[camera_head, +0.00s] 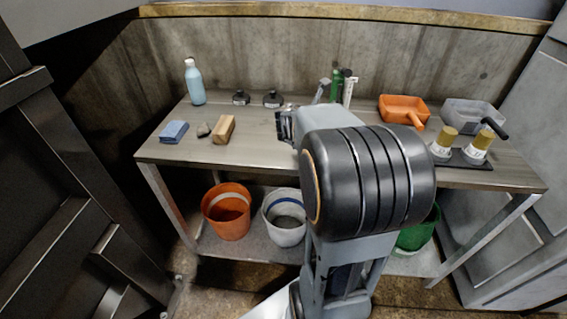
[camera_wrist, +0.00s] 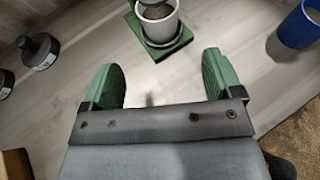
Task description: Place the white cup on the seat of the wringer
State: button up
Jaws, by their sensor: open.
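The white cup (camera_wrist: 158,20) is at the top of the wrist view, upright with its open mouth showing. It appears to stand within a dark ring on a green square base (camera_wrist: 178,45), which looks like the wringer's seat. The picture cuts off the top of this assembly. My gripper (camera_wrist: 165,75) is open and empty, its two green fingers short of the cup and apart from it. In the head view my gripper (camera_head: 284,126) is over the table and mostly hidden by my arm. A green upright part (camera_head: 336,84) shows behind the arm; the cup is not distinguishable there.
A blue cup (camera_wrist: 299,26) stands to the right in the wrist view. Black-capped items (camera_head: 272,98), a wooden block (camera_head: 223,129) and a blue bottle (camera_head: 195,82) are on the table's left. An orange pan (camera_head: 402,108) and a grey pan (camera_head: 470,113) are on the right.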

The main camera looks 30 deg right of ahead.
jog(key=s+a+f+m+y, duration=0.2)
jog(key=s+a+m+y, duration=0.2)
jog(key=a+m, duration=0.3)
jog(key=s+a+f+m+g+y, duration=0.1)
jog(key=s+a+f+m+y, duration=0.2)
jog(key=a+m, duration=0.5)
jog(key=s+a+f+m+g+y, duration=0.1)
jog(key=s+a+f+m+y, duration=0.2)
jog(key=a, duration=1)
jog(key=s+m+y, duration=0.2)
jog(key=m, duration=0.2)
jog(key=shift+s+a+m, duration=0.15)
jog(key=shift+a+m, duration=0.15)
jog(key=shift+a, duration=0.1)
jog(key=shift+r, duration=0.1)
